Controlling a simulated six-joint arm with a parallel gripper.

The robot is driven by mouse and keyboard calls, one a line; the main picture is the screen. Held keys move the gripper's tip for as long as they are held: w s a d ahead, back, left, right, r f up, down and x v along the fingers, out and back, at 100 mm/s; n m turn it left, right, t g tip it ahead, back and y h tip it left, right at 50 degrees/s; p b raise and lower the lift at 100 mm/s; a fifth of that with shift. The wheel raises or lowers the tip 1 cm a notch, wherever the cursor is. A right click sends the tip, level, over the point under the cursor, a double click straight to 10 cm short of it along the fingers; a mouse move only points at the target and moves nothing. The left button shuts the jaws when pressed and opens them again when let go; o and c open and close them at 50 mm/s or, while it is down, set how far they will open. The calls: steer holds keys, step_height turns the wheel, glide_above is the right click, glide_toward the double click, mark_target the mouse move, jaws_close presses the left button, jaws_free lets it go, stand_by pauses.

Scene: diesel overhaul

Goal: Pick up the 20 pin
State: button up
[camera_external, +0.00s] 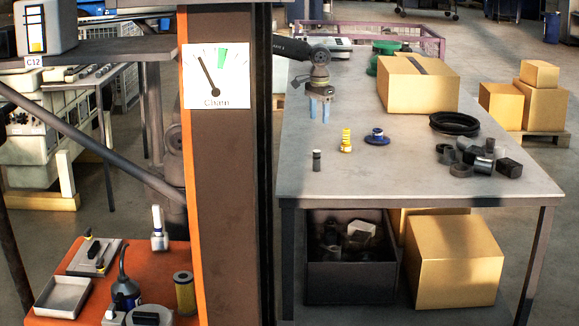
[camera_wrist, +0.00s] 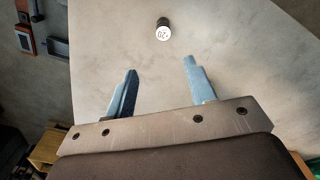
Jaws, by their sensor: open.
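The 20 pin (camera_external: 317,161) is a small dark upright cylinder with a pale top, standing on the grey table near its front left. In the wrist view the pin (camera_wrist: 163,31) shows its white top with a dark "20" marking, beyond my fingertips and roughly between their lines. My gripper (camera_external: 319,108) hangs above the table, farther back than the pin, with its blue fingers pointing down. In the wrist view my gripper (camera_wrist: 159,68) has its two blue fingers apart with nothing between them.
A yellow coiled piece (camera_external: 346,141) and a blue round piece (camera_external: 377,138) stand right of the pin. Dark parts (camera_external: 484,158) and black rings (camera_external: 454,124) lie farther right. A cardboard box (camera_external: 418,90) is behind. A brown post (camera_external: 230,200) stands left of the table.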

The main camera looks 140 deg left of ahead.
mark_target(317, 151)
step_height(317, 151, down, 12)
steer(key=shift+r, duration=0.2)
steer(key=shift+s+f, duration=0.2)
steer(key=shift+f, duration=1.1)
steer(key=shift+s+f, duration=0.2)
steer(key=shift+f, duration=1.1)
jaws_close()
steer(key=shift+r, duration=0.1)
